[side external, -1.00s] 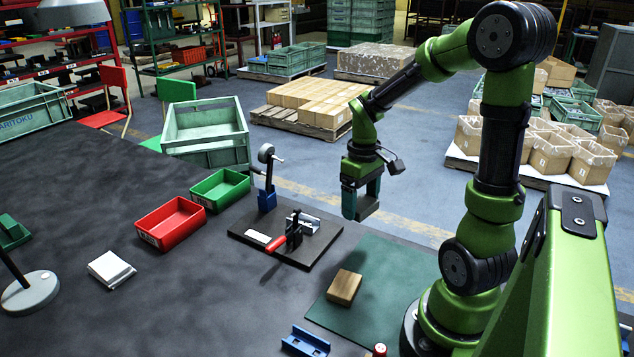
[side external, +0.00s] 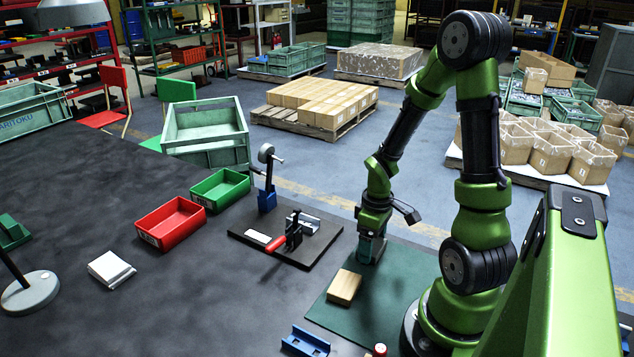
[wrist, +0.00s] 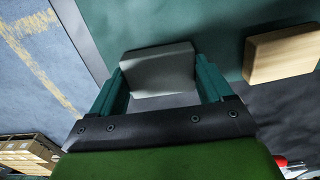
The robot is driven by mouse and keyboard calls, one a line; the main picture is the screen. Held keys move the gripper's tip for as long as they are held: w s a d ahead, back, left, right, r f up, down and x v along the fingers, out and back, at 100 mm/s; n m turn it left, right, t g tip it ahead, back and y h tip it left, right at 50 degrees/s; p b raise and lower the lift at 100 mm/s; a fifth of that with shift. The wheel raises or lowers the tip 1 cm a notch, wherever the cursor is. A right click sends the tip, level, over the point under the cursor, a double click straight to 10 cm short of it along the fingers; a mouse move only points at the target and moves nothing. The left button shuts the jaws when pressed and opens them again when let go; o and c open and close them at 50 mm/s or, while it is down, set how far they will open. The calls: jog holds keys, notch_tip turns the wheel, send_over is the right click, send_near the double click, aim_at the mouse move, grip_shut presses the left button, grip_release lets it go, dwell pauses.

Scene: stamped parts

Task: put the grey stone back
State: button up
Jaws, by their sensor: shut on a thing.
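The grey stone (wrist: 157,70) is a pale grey block between the two teal fingers of my gripper (wrist: 160,80) in the wrist view. The fingers are shut on its sides. In the side view my gripper (side external: 369,250) is low over the far part of the green mat (side external: 392,295), pointing down. The stone cannot be made out clearly there. I cannot tell whether it touches the mat.
A wooden block (side external: 344,287) lies on the mat close by; it also shows in the wrist view (wrist: 284,53). A black board with a clamp (side external: 290,235) is to the left. A blue block (side external: 305,341) lies in front.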

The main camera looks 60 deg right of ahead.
jog(key=shift+f, duration=0.1)
jog(key=o, duration=0.8)
jog(key=shift+o, duration=0.2)
notch_tip(320, 180, up, 12)
jog(key=w+a+r+m+t+y, duration=0.1)
jog(key=a+r+m+t, duration=0.1)
jog(key=a+r, duration=0.4)
jog(key=a+r+m+t+y, duration=0.1)
jog(key=a+r+t, duration=0.4)
jog(key=a, duration=0.7)
jog(key=shift+w+a+r+m, duration=0.35)
jog(key=shift+w+m, duration=0.05)
jog(key=shift+m, duration=0.1)
